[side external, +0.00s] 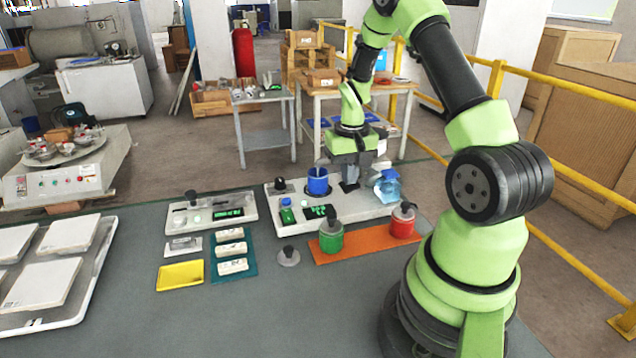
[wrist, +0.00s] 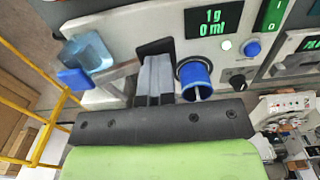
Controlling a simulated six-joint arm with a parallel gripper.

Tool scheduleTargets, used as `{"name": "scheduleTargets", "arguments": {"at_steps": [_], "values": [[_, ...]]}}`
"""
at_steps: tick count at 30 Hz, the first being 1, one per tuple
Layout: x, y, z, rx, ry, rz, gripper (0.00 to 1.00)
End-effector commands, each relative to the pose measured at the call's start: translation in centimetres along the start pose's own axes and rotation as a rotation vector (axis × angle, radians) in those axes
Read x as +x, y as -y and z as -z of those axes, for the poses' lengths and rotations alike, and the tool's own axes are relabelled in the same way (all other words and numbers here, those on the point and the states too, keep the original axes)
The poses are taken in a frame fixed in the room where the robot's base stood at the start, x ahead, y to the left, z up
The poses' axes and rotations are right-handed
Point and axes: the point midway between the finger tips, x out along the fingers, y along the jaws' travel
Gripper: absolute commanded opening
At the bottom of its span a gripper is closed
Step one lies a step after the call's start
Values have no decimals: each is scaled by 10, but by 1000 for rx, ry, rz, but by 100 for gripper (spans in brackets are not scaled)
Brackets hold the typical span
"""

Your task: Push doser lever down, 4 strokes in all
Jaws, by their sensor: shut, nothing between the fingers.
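The doser (side external: 292,228) is a white box on the bench with a green-lit display (wrist: 209,22) that reads 1 g and 0 ml in the wrist view. A blue cup (side external: 317,184) stands on it and also shows in the wrist view (wrist: 195,78). A black part (wrist: 154,47), seemingly the lever, lies at my fingertips; I cannot tell whether they touch it. My gripper (wrist: 157,62) is shut and empty, pointing down right beside the cup. It also shows in the side external view (side external: 349,178), where it partly hides the doser.
A clear blue container (side external: 386,185) stands close to my gripper's right. Green (side external: 331,236) and red (side external: 402,221) containers stand on an orange mat (side external: 365,243) in front. A second white device (side external: 210,215) sits left.

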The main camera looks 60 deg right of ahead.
Motion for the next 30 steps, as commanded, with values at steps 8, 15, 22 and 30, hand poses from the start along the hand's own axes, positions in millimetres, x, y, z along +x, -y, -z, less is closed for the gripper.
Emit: {"name": "scheduleTargets", "arguments": {"at_steps": [8, 15, 22, 30], "values": [[-5, 0, 0, 1, 0, -1, 0], [-25, 0, 0, 0, -2, 0, 0], [-40, 0, 0, 0, 0, 0, 0], [-41, 0, 0, 0, 1, 0, 0]]}}
